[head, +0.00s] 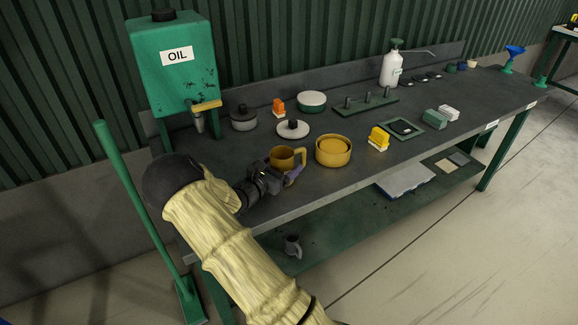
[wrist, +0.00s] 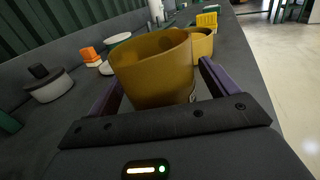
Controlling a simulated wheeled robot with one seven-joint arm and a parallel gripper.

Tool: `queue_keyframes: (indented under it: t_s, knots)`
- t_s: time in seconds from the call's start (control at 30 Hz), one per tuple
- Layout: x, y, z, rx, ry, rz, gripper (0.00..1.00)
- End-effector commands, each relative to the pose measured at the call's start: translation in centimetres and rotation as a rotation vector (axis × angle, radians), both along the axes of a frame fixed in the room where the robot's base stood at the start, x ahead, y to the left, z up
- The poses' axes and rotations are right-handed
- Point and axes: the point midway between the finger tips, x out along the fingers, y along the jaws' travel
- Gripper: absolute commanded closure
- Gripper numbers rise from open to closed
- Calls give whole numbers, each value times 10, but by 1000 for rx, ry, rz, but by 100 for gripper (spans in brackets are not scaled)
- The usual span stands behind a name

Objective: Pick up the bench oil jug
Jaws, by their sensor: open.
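The bench oil jug, a mustard-yellow open-topped jug (head: 283,157), stands upright near the front edge of the dark bench, with its handle on the right in the head view. It fills the middle of the wrist view (wrist: 155,70). My gripper (head: 284,174) is at the jug, low down. In the wrist view my gripper (wrist: 160,95) is open, with one purple finger on each side of the jug.
A yellow bowl (head: 333,151) stands close to the jug's right. Behind are a white lidded dish (head: 293,129), a grey pot (head: 243,118) and an orange block (head: 279,107). A green oil tank (head: 175,75) stands at the back left. A small grey jug (head: 292,246) is on the lower shelf.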

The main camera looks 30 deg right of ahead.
Motion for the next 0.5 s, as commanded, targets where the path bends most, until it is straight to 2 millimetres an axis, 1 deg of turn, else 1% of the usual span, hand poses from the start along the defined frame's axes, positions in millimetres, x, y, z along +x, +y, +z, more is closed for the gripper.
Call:
queue_keyframes:
  t_s: [0.03,0.13,0.5]
  knots:
    - [2,-6,0,-1,0,-1,14]
    - [4,-10,0,0,1,1,14]
    - [4,-10,0,0,1,1,14]
